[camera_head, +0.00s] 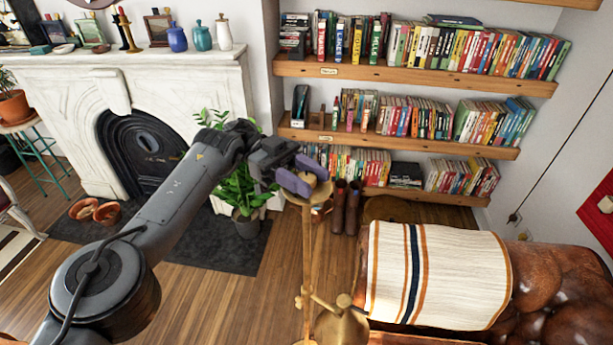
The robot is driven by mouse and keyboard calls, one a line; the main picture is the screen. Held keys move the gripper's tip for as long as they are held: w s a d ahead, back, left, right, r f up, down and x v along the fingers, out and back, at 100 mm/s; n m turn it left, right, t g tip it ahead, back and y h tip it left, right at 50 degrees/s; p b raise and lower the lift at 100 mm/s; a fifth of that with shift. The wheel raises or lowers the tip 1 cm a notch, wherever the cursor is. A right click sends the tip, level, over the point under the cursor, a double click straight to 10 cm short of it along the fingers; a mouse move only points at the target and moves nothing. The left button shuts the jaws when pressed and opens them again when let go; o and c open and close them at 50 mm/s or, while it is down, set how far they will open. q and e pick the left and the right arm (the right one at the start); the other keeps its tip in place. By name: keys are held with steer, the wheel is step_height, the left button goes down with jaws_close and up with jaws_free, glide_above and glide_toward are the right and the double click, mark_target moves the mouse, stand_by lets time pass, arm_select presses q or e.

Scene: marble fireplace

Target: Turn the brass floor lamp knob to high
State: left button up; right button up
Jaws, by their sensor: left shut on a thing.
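The brass floor lamp (308,262) stands upright in the middle of the camera_head view, with a side arm and a brass shade (342,326) lower down. My left gripper (306,182) is at the top of the lamp. Its purple fingers are shut on a small brass knob (309,179) there, just above a round brass dish. The fingers hide part of the knob, and I cannot tell its setting. My right gripper is not in view.
A brown leather sofa (560,285) with a striped throw (437,275) stands right of the lamp. Bookshelves (420,75) line the wall behind. A potted plant (246,222) stands behind my left arm, near the white marble fireplace (85,92). Wooden floor is clear left of the lamp.

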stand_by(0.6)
arm_select(q)
steer(key=o, duration=0.7)
steer(key=shift+c, duration=0.2)
steer(key=o, duration=0.3)
steer(key=shift+s+d, duration=0.1)
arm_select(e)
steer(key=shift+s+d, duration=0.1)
